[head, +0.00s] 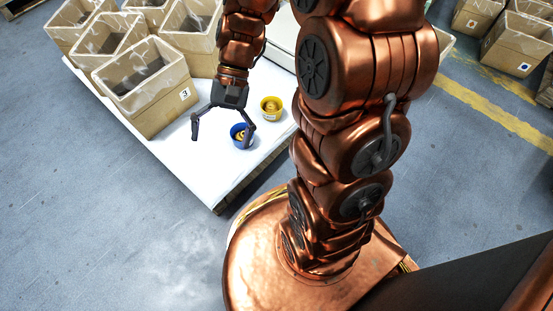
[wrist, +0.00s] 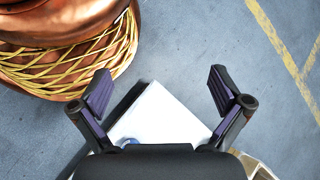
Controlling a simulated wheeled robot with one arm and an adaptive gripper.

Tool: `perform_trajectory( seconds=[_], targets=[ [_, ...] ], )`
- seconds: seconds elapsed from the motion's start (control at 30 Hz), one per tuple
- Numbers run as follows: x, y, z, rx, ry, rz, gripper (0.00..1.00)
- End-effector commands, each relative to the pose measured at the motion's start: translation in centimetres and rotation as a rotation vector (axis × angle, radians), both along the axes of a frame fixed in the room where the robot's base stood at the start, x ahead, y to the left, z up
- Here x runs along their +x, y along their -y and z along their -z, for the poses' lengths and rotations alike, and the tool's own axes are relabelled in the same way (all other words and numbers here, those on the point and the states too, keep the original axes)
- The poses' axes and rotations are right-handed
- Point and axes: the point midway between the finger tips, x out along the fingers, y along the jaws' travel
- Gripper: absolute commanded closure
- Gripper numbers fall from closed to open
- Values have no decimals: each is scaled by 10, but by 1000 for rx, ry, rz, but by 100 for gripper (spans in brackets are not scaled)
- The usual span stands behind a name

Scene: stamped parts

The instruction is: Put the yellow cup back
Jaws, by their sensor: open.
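The yellow cup (head: 271,108) stands upright on the white table (head: 222,178), near its right side. A blue cup (head: 239,137) with something yellow inside stands on the table to the left of the yellow cup and nearer the front edge. My gripper (head: 221,137) is open and empty, to the left of the yellow cup. Its right finger overlaps the blue cup in the head view; I cannot tell whether they touch. In the wrist view my gripper (wrist: 160,92) has its fingers wide apart. A small blue patch shows low there; the yellow cup is not visible.
A tan bin marked 3 (head: 148,92) and several similar lined bins stand at the table's left and back. More bins (head: 500,38) stand at the far right beyond a yellow floor line (head: 500,118). The table's front left part is clear.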

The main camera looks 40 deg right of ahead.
Motion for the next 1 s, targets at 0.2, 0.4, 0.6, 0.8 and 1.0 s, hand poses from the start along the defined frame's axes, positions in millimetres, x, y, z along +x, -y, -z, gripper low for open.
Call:
perform_trajectory(
  seconds=[0.2,0.4,0.6,0.8,1.0],
  targets=[
    [-45,5,-11,-131,94,-166,0],
    [-80,20,-17,-250,180,-304,0],
    [-108,39,-22,-359,267,-424,0],
    [-125,50,-23,-421,313,-495,0],
    [-127,54,-23,-437,324,-512,0]
  ],
)
